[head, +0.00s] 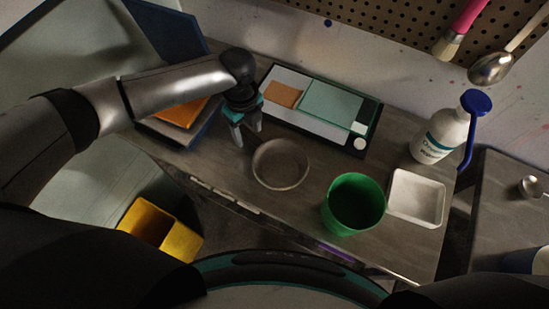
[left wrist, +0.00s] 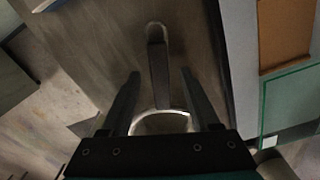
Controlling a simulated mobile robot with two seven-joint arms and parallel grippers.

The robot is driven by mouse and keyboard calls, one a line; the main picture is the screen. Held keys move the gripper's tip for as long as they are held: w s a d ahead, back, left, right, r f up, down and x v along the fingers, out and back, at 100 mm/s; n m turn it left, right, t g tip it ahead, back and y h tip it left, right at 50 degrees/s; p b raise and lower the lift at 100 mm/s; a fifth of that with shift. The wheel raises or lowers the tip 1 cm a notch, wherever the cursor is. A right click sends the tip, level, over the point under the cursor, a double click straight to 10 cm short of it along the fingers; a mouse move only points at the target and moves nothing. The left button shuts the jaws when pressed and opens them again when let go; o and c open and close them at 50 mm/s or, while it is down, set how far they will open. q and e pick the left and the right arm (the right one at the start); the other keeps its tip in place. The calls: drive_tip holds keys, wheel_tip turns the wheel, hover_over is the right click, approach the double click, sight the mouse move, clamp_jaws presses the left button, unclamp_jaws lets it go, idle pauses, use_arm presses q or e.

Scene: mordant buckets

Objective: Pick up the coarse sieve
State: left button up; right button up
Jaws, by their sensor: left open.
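The coarse sieve (head: 281,165) is a round, shallow, grey-brown dish shape with a pale rim, lying on the grey worktop (head: 300,215). My left gripper (head: 246,138) points down just left of its rim in the head view and is open. In the left wrist view, the sieve's dark handle (left wrist: 158,72) with a rounded end runs between the two parted fingers, and part of the pale rim (left wrist: 160,114) shows near the gripper body. I cannot tell whether the fingers touch the handle. In the head view the handle is hidden by my gripper. My right gripper is not in view.
A green cup (head: 353,204), a white square tray (head: 416,198) and a white bottle with blue cap (head: 440,137) stand to the right. A flat board with orange and teal panels (head: 320,108) lies behind. A yellow bin (head: 147,222) is below left.

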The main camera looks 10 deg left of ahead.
use_arm(q)
drive_tip(key=shift+f, duration=0.6)
clamp_jaws()
drive_tip(key=shift+r, duration=0.1)
